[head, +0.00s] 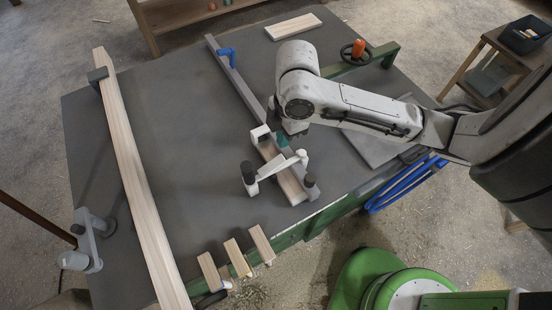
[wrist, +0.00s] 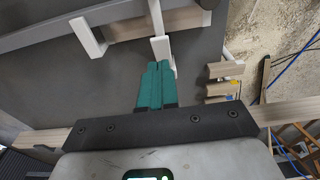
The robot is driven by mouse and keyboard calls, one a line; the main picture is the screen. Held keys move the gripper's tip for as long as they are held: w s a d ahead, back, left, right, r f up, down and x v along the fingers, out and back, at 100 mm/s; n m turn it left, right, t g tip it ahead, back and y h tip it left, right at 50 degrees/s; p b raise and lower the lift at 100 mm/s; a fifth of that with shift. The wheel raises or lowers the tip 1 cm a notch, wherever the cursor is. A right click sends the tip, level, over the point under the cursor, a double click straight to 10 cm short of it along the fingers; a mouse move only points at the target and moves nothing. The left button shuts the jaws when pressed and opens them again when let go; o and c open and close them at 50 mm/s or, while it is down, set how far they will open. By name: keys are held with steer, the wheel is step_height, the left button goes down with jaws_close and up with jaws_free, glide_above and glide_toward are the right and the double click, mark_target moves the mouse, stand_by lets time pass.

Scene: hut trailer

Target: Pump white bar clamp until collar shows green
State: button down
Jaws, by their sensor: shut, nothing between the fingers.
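The white bar clamp (head: 270,174) lies on the grey workbench (head: 190,150), with white arms and a dark grip (head: 247,172) at its left end. It sits around a pale wood strip (head: 290,186) beside a long grey bar. In the wrist view, a white clamp arm (wrist: 160,46) stands just beyond my fingertips, and another white arm (wrist: 88,38) is to the left. My gripper (head: 283,141) is above the clamp, its teal fingers together and empty; they also show in the wrist view (wrist: 158,66). I cannot make out the collar or its colour. Contact with the clamp is unclear.
A long wood plank (head: 135,170) runs along the bench's left side. Several short wood blocks (head: 237,258) sit at the near edge. A blue clamp jaw (head: 228,54) and an orange-knobbed handwheel (head: 358,50) are at the back. Blue hose (head: 405,186) hangs off the right side.

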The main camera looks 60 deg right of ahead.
mark_target(281, 159)
steer(key=shift+w+a+f+b, duration=0.1)
steer(key=shift+a+f+b, duration=0.05)
steer(key=shift+f+b, duration=1.35)
steer(key=shift+w+a+f+b, duration=0.15)
steer(key=shift+f+b, duration=0.85)
steer(key=shift+f, duration=0.95)
steer(key=shift+s, duration=0.1)
step_height(281, 159, down, 3)
steer(key=b, duration=0.2)
steer(key=shift+b, duration=0.35)
steer(key=shift+r, duration=0.25)
steer(key=shift+s+d+r, duration=0.3)
steer(key=shift+s+d, duration=0.15)
steer(key=shift+d, duration=0.2)
steer(key=shift+s+d+r, duration=0.25)
steer(key=shift+s+d, duration=0.15)
steer(key=shift+d, duration=0.25)
step_height(281, 159, up, 11)
steer(key=shift+s+d+f+p, duration=0.15)
steer(key=shift+s+d+p, duration=0.15)
steer(key=shift+d+p, duration=0.1)
